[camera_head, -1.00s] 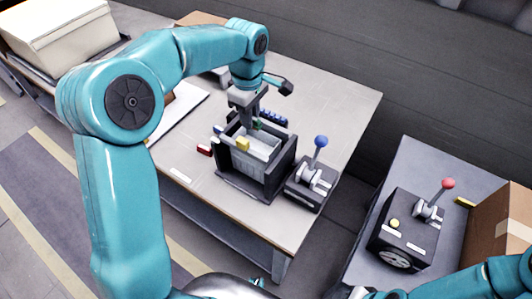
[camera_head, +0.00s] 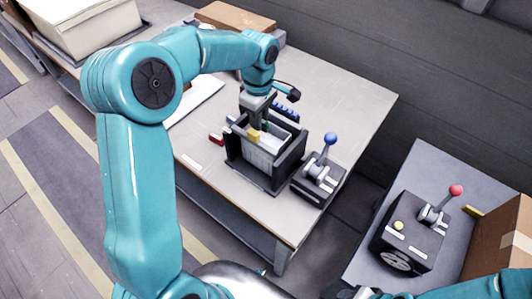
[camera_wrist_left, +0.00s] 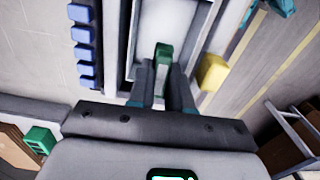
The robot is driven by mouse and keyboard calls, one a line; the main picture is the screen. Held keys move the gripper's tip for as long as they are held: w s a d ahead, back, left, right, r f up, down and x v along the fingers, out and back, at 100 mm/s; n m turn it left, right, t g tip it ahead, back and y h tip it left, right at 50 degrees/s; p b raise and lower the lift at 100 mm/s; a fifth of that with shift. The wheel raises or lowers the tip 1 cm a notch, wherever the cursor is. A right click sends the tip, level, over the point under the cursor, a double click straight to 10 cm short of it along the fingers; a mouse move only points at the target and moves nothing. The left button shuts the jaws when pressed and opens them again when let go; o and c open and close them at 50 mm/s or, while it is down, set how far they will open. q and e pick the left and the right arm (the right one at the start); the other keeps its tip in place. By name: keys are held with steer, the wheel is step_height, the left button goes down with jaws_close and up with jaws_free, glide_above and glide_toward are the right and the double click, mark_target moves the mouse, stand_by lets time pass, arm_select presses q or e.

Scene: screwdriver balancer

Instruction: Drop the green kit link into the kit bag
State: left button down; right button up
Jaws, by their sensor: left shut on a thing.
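The green kit link (camera_wrist_left: 163,57) is a small green piece held upright between the fingers of my left gripper (camera_wrist_left: 160,85) in the left wrist view. In the head view my left gripper (camera_head: 264,120) points down at the back of the kit bag, and the link is mostly hidden there. The kit bag is a pale, open-topped bag (camera_head: 262,157) in a dark frame (camera_head: 236,157) on the table. In the left wrist view the bag's pale inside (camera_wrist_left: 172,25) lies beyond the link. I cannot tell the link's height over it. My right gripper is not in view.
Several blue pieces (camera_head: 286,112) stand in a row behind. A blue-knobbed lever unit (camera_head: 318,180) is close on the right. The table's right back (camera_head: 350,105) is clear.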

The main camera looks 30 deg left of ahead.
arm_select(q)
steer(key=shift+f+b, duration=0.35)
steer(key=shift+f, duration=0.55)
steer(key=shift+d+r, duration=0.1)
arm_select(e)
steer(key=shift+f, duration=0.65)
arm_select(q)
steer(key=c, duration=1)
jaws_free()
steer(key=shift+o, duration=0.2)
steer(key=shift+r, duration=0.1)
step_height(320, 180, up, 16)
steer(key=p, duration=0.1)
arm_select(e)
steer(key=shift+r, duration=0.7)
arm_select(q)
steer(key=shift+s, duration=0.1)
